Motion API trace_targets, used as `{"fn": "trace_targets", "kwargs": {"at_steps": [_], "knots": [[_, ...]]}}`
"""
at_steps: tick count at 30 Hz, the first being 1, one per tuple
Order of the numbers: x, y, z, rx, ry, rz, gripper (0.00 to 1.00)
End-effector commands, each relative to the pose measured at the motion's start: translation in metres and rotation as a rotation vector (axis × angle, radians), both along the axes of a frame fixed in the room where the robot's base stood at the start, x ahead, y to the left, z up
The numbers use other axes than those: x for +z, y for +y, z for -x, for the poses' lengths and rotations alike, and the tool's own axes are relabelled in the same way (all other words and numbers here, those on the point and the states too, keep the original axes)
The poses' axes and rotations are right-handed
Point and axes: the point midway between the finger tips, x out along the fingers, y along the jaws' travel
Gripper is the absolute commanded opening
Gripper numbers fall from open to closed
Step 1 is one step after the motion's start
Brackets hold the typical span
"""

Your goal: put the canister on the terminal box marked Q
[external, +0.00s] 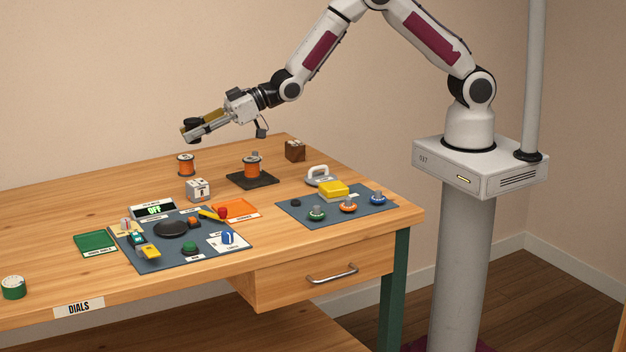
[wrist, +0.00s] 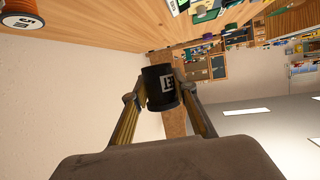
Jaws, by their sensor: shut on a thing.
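My gripper (external: 192,131) is raised above the back left of the table. It is shut on a black canister (wrist: 160,84) with a white label, which sits between the two fingertips in the wrist view. In the external view the canister (external: 195,126) shows as a dark shape at the fingers, clear of the table. A small white box (external: 198,190) with dark marks and a brown box (external: 295,150) stand on the table below and to the right. No letter Q is readable on either one, so I cannot tell which is the terminal box marked Q.
Orange spools stand at the back left (external: 186,164) and on a dark square base (external: 252,180). A blue-grey dial panel (external: 160,262) and a second panel with knobs (external: 325,217) lie in front. A green round tin (external: 13,287) is at far left. The table's left is mostly clear.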

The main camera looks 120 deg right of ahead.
Motion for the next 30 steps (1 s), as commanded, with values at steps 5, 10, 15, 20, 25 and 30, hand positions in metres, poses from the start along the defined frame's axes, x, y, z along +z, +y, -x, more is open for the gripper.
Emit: {"fn": "trace_targets", "kwargs": {"at_steps": [5,10,15,20,25,30], "knots": [[-0.006,0.005,0.001,0.006,-0.004,0.000,0.09],[-0.006,0.005,0.001,0.003,-0.006,0.000,0.09],[-0.006,0.005,0.001,0.003,-0.006,0.000,0.09],[-0.011,0.005,0.001,0.003,-0.004,0.000,0.09],[-0.027,0.005,0.001,0.003,-0.003,0.000,0.09],[-0.050,0.005,0.001,0.003,-0.002,-0.001,0.09]]}}
